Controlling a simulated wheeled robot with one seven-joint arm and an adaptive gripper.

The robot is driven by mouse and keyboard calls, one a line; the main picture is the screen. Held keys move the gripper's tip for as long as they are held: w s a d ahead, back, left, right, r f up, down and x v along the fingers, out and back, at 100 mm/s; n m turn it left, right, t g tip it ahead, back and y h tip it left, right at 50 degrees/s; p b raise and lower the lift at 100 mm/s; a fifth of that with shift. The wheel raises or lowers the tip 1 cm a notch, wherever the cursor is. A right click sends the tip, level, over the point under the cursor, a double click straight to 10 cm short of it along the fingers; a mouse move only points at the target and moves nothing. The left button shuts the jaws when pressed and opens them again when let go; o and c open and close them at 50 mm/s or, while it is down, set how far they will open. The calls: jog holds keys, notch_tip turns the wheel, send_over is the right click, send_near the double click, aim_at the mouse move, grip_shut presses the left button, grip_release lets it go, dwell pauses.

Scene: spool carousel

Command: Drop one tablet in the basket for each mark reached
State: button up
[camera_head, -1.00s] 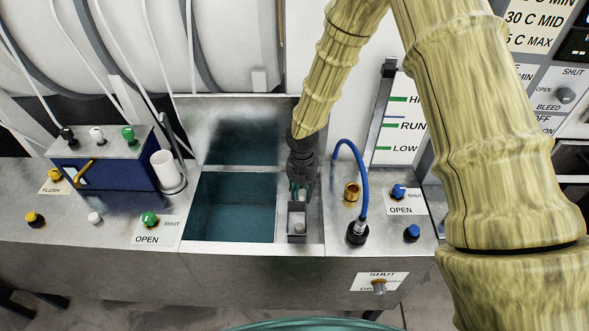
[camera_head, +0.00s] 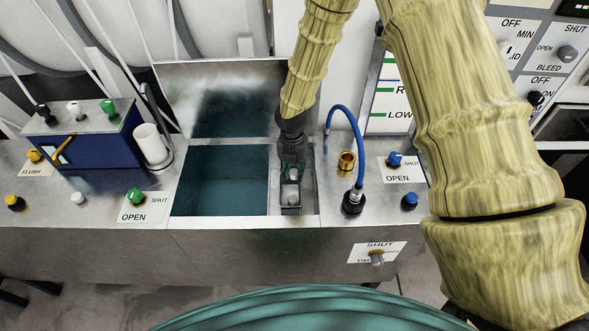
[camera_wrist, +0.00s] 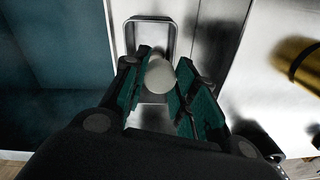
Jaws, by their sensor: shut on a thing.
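My gripper (camera_head: 292,170) reaches down over the narrow slot at the right of the water basin. It is shut on a pale, rounded tablet (camera_wrist: 160,76), which also shows between the fingertips in the head view (camera_head: 293,174). The small grey metal basket (camera_head: 290,206) sits in the slot just below my fingers. In the wrist view a rounded metal frame (camera_wrist: 151,19) lies beyond the tablet; the basket's inside is mostly hidden by the fingers. The level board (camera_head: 388,103) with green marks stands behind right, partly covered by my arm; its level reading is unclear.
The open basin (camera_head: 222,185) of dark teal water lies left of the slot. To the right are a blue hose (camera_head: 346,113), a brass fitting (camera_head: 346,162) and a blue knob (camera_head: 395,159). A blue box (camera_head: 82,142) and white cup (camera_head: 152,148) stand left.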

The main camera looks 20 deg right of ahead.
aim_at(294, 173)
jog(key=shift+s+r, duration=0.35)
jog(key=shift+s, duration=0.1)
jog(key=o, duration=0.5)
jog(key=shift+s+r, duration=0.2)
jog(key=shift+s, duration=0.1)
jog(key=o, duration=0.3)
jog(key=shift+o, duration=0.6)
jog(key=shift+w+f, duration=0.45)
jog(key=shift+s+r, duration=0.25)
jog(key=shift+r, duration=0.2)
notch_tip(294, 173, up, 11)
jog(key=shift+w+a, duration=0.15)
jog(key=shift+w, duration=0.2)
jog(key=shift+r, duration=0.1)
